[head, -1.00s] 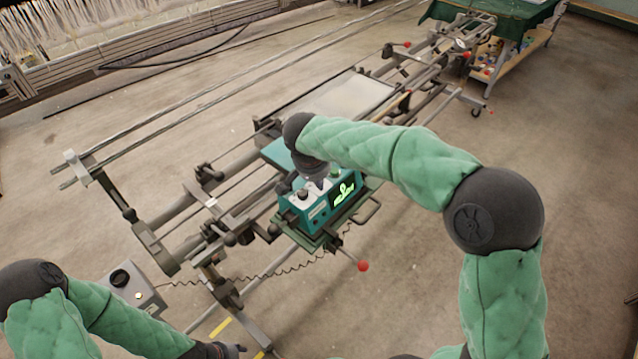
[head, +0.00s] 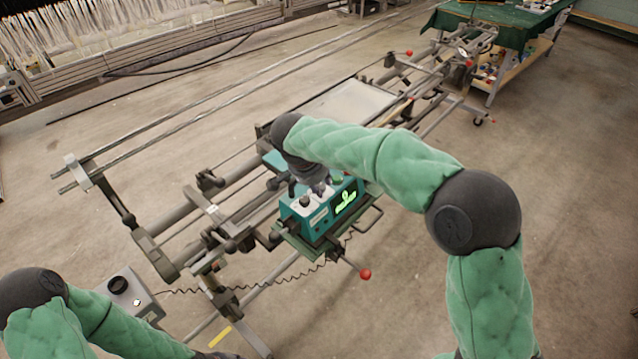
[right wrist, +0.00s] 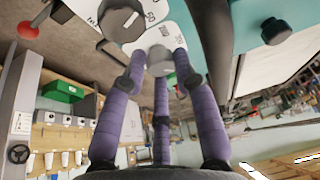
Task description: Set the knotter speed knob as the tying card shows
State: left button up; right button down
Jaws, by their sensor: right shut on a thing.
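The teal knotter box (head: 297,229) sits on the frame in the middle of the head view, with a white top panel and a lit green display (head: 346,200). My right gripper (head: 320,188) is over its top. In the right wrist view its purple fingers (right wrist: 160,68) are shut around a small grey knob (right wrist: 159,53). The held knob's setting is hidden. I cannot make out a tying card. Only a dark sliver of my left gripper (head: 214,355) shows at the bottom edge.
A red ball-ended lever (head: 365,274) sticks out below the box. A grey control box (head: 130,292) with a black knob and coiled cord is at lower left. Long rails (head: 250,85) run behind. A green-covered table (head: 480,22) stands at back right. Floor at right is clear.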

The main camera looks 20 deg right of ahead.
jog(key=shift+r, duration=0.1)
jog(key=c, duration=1)
grip_release()
